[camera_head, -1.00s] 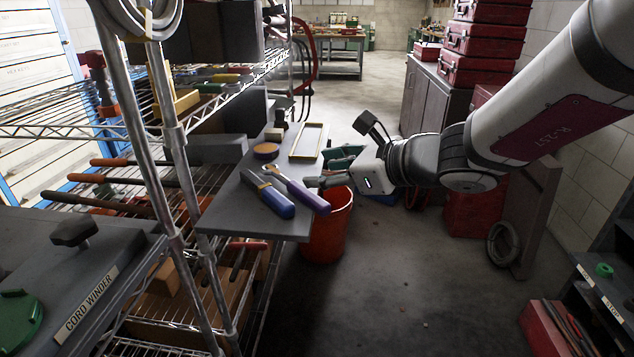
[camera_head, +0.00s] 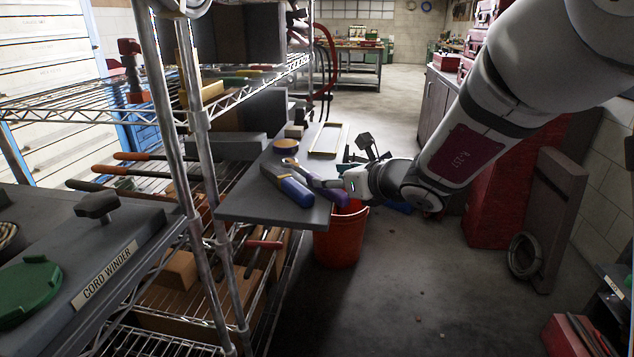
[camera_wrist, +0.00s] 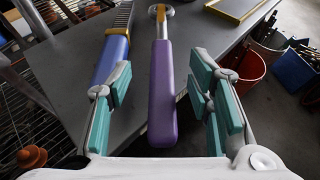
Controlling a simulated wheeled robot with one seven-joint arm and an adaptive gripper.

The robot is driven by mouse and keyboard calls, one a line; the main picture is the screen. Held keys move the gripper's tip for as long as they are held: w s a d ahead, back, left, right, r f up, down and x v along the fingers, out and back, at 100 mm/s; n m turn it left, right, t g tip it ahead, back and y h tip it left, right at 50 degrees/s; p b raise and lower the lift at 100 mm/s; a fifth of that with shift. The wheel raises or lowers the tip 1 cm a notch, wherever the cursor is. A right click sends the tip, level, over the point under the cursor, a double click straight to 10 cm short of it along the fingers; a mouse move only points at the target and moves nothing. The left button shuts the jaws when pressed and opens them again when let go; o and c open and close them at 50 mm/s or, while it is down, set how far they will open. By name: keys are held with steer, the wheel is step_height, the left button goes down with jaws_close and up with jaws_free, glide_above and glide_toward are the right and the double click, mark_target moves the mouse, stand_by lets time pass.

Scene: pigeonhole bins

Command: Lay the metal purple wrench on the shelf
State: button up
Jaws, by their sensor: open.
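The purple-handled wrench (camera_head: 325,190) lies on a grey board (camera_head: 262,205) that juts out of the wire rack, its handle end at the board's right edge. In the wrist view the purple wrench (camera_wrist: 163,95) lies between my open fingers, its metal ring head pointing away. My gripper (camera_head: 343,182) is at the handle end in the head view; in the wrist view the gripper (camera_wrist: 163,105) has its teal pads apart on both sides of the handle. A blue-handled file (camera_head: 290,188) lies just left of the wrench, close to my left finger in the wrist view.
A shallow yellow-rimmed tray (camera_head: 328,140) and a round brown-topped piece (camera_head: 286,143) sit farther back on the board. A red bucket (camera_head: 341,240) stands on the floor below. Wire rack posts (camera_head: 205,180) stand left. Open floor lies right.

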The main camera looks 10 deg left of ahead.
steer(key=x, duration=0.5)
steer(key=shift+w+d+f+b, duration=0.1)
steer(key=shift+b, duration=0.25)
steer(key=shift+c, duration=0.6)
jaws_close()
